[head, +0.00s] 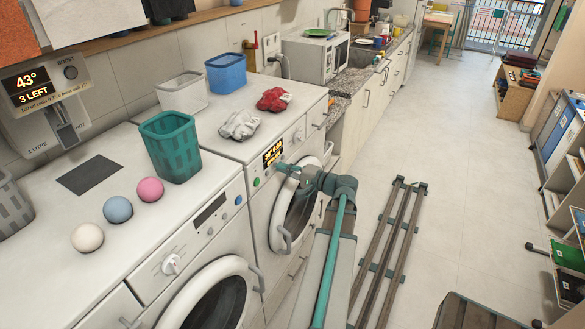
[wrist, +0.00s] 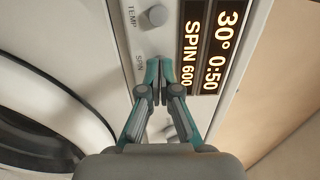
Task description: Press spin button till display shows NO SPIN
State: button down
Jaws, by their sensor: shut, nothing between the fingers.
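The far washing machine's display (head: 272,153) is lit and also shows in the wrist view (wrist: 205,50), where it reads 30° 0:50 and SPIN 600. The TEMP button (wrist: 156,15), a round pale knob, is on the panel beside the display. The SPIN label (wrist: 139,62) is just left of my gripper's fingertips (wrist: 153,65). My gripper is shut and empty, its tips at the panel where the spin button would sit. The fingers hide that button, and I cannot tell whether they touch it. In the head view my gripper (head: 281,167) is in front of this panel.
The machine's round door (head: 290,215) is below the panel. A nearer washing machine (head: 180,262) stands at the left. A teal basket (head: 170,147), blue tub (head: 226,73) and red cloth (head: 274,99) sit on top. The floor (head: 450,150) to the right is largely clear beyond my rails.

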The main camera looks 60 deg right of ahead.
jog(key=shift+w, duration=0.15)
jog(key=shift+w+r+b, duration=0.1)
jog(key=shift+w+b, duration=0.55)
jog(key=shift+b, duration=0.35)
jog(key=s+d+b, duration=0.1)
jog(key=s+b, duration=0.3)
jog(key=s, duration=1)
jog(key=shift+s+b, duration=0.2)
jog(key=shift+b, duration=0.15)
dwell(0.6)
